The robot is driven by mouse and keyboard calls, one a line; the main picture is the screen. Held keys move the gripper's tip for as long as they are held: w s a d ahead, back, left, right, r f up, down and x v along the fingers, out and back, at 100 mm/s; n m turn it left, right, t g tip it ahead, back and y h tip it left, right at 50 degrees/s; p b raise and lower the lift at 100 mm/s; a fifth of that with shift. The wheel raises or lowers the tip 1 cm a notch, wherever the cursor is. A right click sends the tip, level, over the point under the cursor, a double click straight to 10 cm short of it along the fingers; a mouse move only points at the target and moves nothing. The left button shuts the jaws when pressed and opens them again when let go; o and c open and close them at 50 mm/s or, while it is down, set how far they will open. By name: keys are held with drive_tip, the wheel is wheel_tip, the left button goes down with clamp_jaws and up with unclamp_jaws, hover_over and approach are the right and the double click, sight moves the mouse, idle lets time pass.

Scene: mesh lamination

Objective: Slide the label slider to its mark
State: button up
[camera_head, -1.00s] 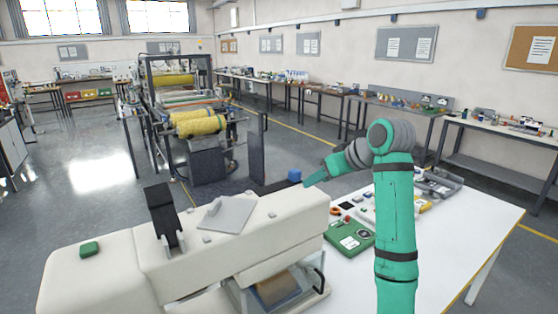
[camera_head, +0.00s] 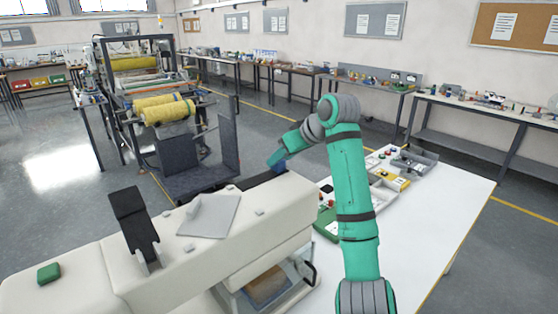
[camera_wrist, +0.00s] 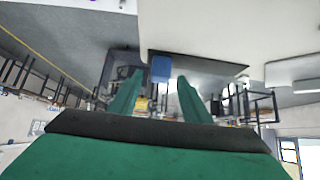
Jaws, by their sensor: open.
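The blue block (camera_head: 281,168), which looks like the label slider, sits on a dark rail (camera_head: 257,180) at the far edge of the cream machine (camera_head: 262,216). My gripper (camera_head: 274,163) is at the block in the head view, its teal fingers partly covering it. In the wrist view the blue block (camera_wrist: 161,67) lies just beyond and between the open fingertips (camera_wrist: 160,78). Contact cannot be told. The jaws are apart with nothing gripped. I cannot make out the slider's mark.
A black hinged lever (camera_head: 131,220), a grey plate (camera_head: 208,215) and a green button (camera_head: 49,273) are on the machine top. A white table (camera_head: 430,205) with trays (camera_head: 412,160) stands at right. A roller machine (camera_head: 165,108) stands behind.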

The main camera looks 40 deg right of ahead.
drive_tip(key=shift+x, duration=1.35)
drive_tip(key=shift+c, duration=0.4)
